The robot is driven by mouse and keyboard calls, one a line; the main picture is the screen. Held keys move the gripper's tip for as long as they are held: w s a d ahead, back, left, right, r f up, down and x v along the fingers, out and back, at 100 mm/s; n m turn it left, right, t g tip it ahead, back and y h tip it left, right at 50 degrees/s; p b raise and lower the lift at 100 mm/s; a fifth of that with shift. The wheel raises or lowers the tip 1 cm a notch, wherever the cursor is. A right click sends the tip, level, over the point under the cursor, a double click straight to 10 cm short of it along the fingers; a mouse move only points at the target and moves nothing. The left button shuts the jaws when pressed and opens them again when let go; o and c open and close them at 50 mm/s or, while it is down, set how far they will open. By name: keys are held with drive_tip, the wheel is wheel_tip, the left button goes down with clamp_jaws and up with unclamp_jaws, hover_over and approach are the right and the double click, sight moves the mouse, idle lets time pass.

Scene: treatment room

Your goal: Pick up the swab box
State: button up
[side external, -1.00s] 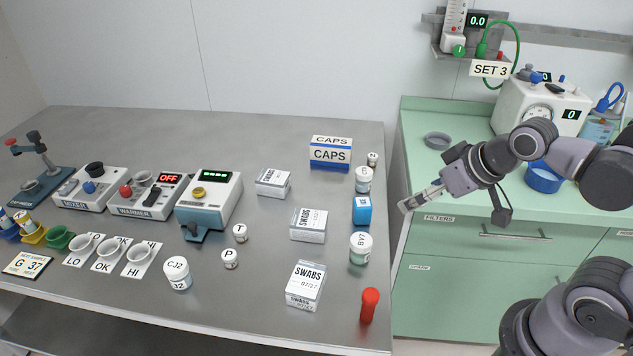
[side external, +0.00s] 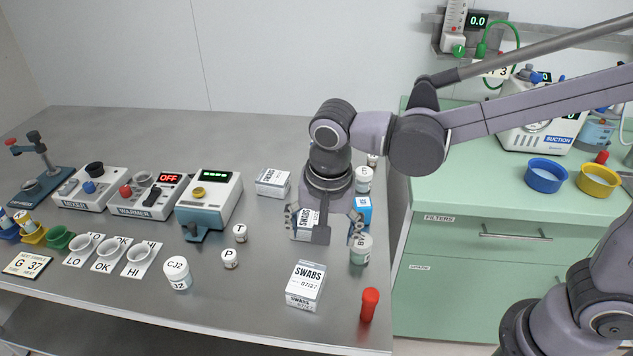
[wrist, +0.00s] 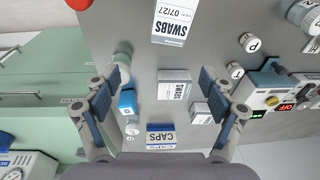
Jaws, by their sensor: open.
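Three white swab boxes stand on the grey table. The front swab box (side external: 304,287) is fully in view and also shows in the wrist view (wrist: 175,20). The middle swab box (side external: 303,230) is partly hidden behind my gripper (side external: 325,217); the wrist view shows it clearly (wrist: 174,85). The back swab box (side external: 271,183) lies farther back and shows in the wrist view (wrist: 202,113). My gripper points down over the middle box, fingers spread and empty. In the wrist view, the middle box lies between the open fingers (wrist: 162,88), apart from both.
A blue box (side external: 364,210) and the BV7 jar (side external: 360,250) stand close right of the middle box. A CAPS box (wrist: 160,136) is at the back. A red-topped item (side external: 369,304) stands near the front right corner. Free table lies left of the boxes.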

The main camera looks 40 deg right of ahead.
drive_tip(key=m, duration=0.2)
approach(306, 279)
drive_tip(key=shift+w+a+f+h, duration=0.15)
drive_tip(key=shift+w+a+h, duration=0.1)
drive_tip(key=shift+w+h, duration=0.15)
drive_tip(key=shift+a+f+g, duration=0.15)
drive_tip(key=shift+f+g, duration=0.05)
drive_tip(key=shift+g, duration=0.1)
drive_tip(key=shift+w+d+f, duration=0.15)
drive_tip(key=shift+d+f, duration=0.1)
drive_tip(key=shift+f, duration=1.5)
drive_tip(key=shift+w+d+f, duration=0.1)
drive_tip(key=shift+d+f, duration=0.2)
drive_tip(key=shift+f, duration=1.45)
drive_tip(key=shift+w+d+f, duration=0.15)
drive_tip(key=shift+d+f, duration=0.1)
drive_tip(key=shift+f, duration=1.5)
drive_tip(key=shift+c, duration=0.3)
drive_tip(key=c, duration=1.2)
